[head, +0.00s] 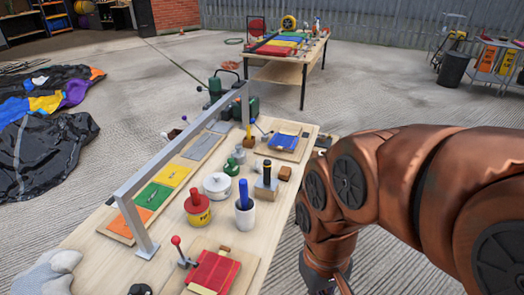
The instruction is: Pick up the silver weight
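A pale silvery-white round object (216,186) with a knob on top stands near the middle of the wooden table (170,225). It could be the silver weight, but I cannot tell for sure. My copper-coloured arm comes in from the right. Its end points down past the table's right edge, at the bottom of the view. My gripper (328,286) is only partly in view there, cut off by the frame edge. It is apart from the round object, and its fingers cannot be made out.
A metal frame (185,150) spans the table's left side above coloured panels. A red-topped yellow pot (197,208), a white cup (244,212) with a blue rod, a block with a black handle (266,180) and a green object (231,166) crowd round. A red board (214,273) lies in front.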

